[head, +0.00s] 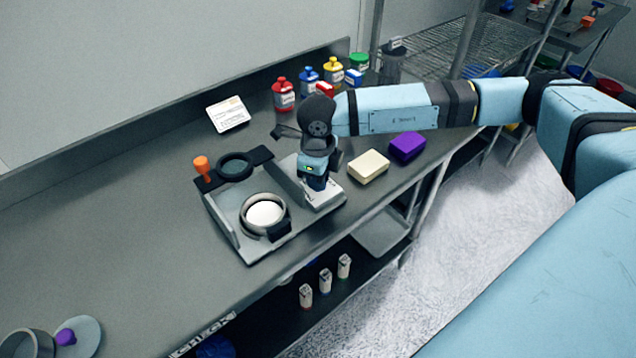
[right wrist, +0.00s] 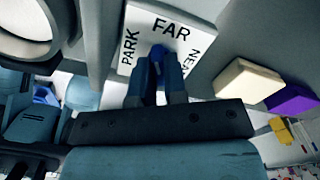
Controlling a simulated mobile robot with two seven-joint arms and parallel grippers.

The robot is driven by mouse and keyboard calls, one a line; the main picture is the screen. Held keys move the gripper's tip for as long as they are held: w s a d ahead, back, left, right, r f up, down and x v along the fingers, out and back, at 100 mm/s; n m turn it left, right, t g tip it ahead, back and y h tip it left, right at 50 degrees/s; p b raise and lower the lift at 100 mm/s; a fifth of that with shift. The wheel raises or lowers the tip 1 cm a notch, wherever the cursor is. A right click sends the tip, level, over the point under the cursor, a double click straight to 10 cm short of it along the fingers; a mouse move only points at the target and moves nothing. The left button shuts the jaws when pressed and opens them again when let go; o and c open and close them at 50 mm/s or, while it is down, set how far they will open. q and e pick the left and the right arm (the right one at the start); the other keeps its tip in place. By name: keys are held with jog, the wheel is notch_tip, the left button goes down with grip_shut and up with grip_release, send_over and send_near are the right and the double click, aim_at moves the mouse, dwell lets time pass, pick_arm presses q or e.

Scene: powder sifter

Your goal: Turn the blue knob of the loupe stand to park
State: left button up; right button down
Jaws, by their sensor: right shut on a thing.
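The loupe stand (head: 244,250) sits on the steel bench, with its ring and lens at the front and an orange knob (head: 202,167) at its left. A white dial plate (head: 325,197) is at its right side; in the right wrist view the plate (right wrist: 143,22) reads PARK, FAR and NEAR. The blue knob (right wrist: 157,54) stands in front of the plate, below the word FAR, largely hidden by my fingers. My right gripper (right wrist: 158,75) is shut on the blue knob from above. In the head view the right gripper (head: 317,183) hides the knob. My left gripper is not seen.
A cream block (head: 368,167) and a purple block (head: 406,147) lie just right of the stand. Red, blue, yellow and green bottles (head: 308,80) stand behind. A white card (head: 228,114) lies at the back.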

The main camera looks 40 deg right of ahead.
jog(key=shift+f+n+b, duration=0.2)
jog(key=shift+n+b, duration=0.45)
jog(key=shift+n, duration=0.25)
jog(key=shift+n+b, duration=0.7)
jog(key=shift+n, duration=0.3)
jog(key=n+b, duration=0.2)
jog(key=shift+n, duration=0.3)
jog(key=n+b, duration=0.2)
jog(key=n, duration=0.1)
jog(key=shift+b, duration=0.3)
jog(key=shift+r+n+b, duration=0.1)
jog(key=shift+n+b, duration=0.45)
jog(key=shift+n, duration=0.35)
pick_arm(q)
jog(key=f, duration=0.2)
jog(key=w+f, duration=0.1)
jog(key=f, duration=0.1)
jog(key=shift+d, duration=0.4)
pick_arm(e)
jog(key=shift+n, duration=0.3)
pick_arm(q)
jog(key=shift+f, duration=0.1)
pick_arm(e)
jog(key=shift+r, duration=0.1)
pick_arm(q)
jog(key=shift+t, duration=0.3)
